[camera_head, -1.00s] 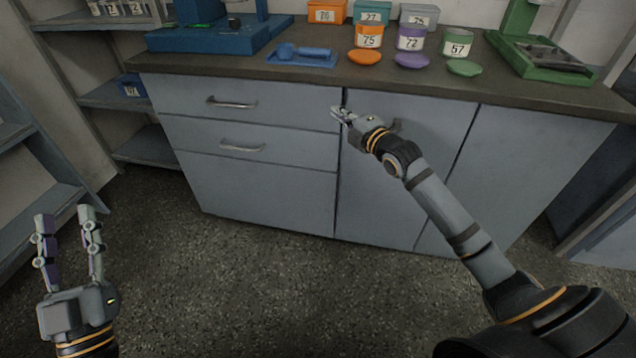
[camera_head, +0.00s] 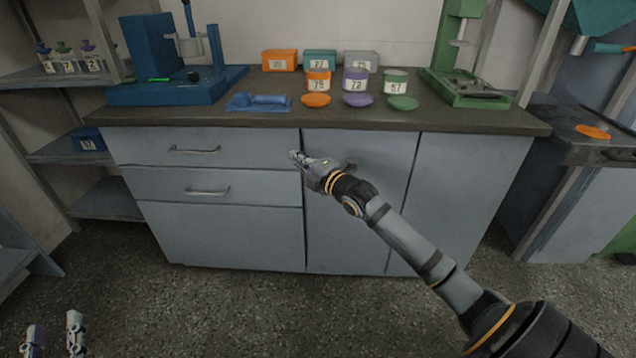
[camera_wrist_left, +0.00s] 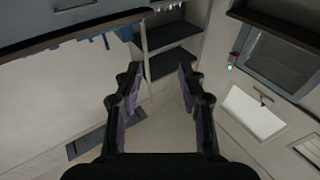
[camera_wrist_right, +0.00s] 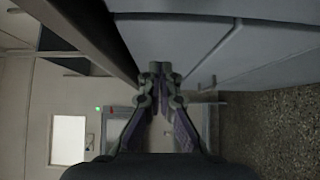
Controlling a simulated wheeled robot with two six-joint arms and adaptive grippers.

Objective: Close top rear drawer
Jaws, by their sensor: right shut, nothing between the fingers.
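The top drawer (camera_head: 225,150) is in the grey-blue cabinet under the worktop, at the left of the head view. Its front looks flush with the cabinet, and its bar handle (camera_head: 195,150) shows. A second drawer (camera_head: 262,187) sits below it. My right gripper (camera_head: 294,156) is shut and empty, close in front of the cabinet face near the right end of the top drawer. In the right wrist view its fingertips (camera_wrist_right: 160,72) are together beside the cabinet front. My left gripper (camera_head: 54,332) is open and empty, low at the left and away from the cabinet.
The dark worktop (camera_head: 380,120) overhangs the drawers. It holds a blue machine (camera_head: 165,95), a green machine (camera_head: 468,88), a blue scoop tray (camera_head: 258,103) and several labelled containers. A grey shelf unit (camera_head: 80,150) stands left. The floor (camera_head: 230,310) before the cabinet is clear.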

